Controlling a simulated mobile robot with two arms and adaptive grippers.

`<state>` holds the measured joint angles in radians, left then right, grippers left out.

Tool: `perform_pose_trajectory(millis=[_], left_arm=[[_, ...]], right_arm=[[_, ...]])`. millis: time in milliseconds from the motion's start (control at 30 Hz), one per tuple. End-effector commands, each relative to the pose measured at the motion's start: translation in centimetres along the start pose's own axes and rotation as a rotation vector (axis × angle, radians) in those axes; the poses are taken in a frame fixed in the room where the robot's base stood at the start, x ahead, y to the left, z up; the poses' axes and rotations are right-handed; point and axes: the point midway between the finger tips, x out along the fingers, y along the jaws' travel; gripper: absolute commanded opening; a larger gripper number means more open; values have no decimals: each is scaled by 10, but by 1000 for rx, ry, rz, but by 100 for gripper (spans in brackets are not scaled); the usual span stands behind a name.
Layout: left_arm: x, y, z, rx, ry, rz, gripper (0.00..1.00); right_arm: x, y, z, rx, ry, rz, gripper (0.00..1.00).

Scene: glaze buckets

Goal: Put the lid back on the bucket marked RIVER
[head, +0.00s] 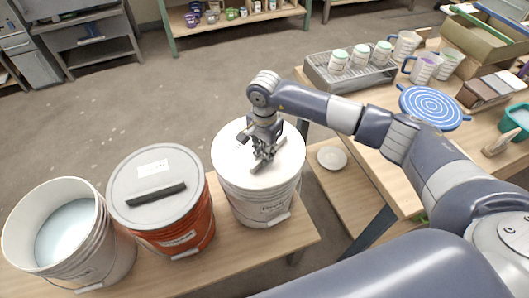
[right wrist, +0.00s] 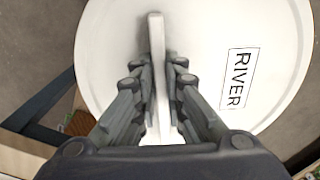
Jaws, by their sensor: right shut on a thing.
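A white round lid (head: 228,153) is at the top of the right-hand white bucket (head: 245,198) in the head view. The lid carries the label RIVER (right wrist: 236,78) in the right wrist view. I cannot tell whether it is fully seated or just above the rim. My right gripper (head: 265,152) is over the lid, shut on its pale bar handle (right wrist: 156,35). The writing on the bucket's front is too small to read surely. The bucket's inside is hidden by the lid. My left gripper is not in view.
An orange-red bucket (head: 190,235) with a grey lid (head: 140,178) and dark handle stands to the left. Beyond it is an open white bucket (head: 110,250) with pale blue contents. A workbench (head: 370,165) at right holds cups, a rack and a blue-striped disc (head: 432,105).

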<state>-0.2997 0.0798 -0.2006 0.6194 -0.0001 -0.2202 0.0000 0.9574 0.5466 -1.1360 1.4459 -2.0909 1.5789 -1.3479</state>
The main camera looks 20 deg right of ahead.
Motion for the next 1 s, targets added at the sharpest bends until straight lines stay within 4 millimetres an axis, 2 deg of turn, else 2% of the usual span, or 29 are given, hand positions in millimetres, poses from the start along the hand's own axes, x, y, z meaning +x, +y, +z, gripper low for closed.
perform_pose_trajectory(millis=[1000], left_arm=[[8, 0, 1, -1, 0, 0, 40]], right_arm=[[2, 0, 0, 0, 1, -1, 0]])
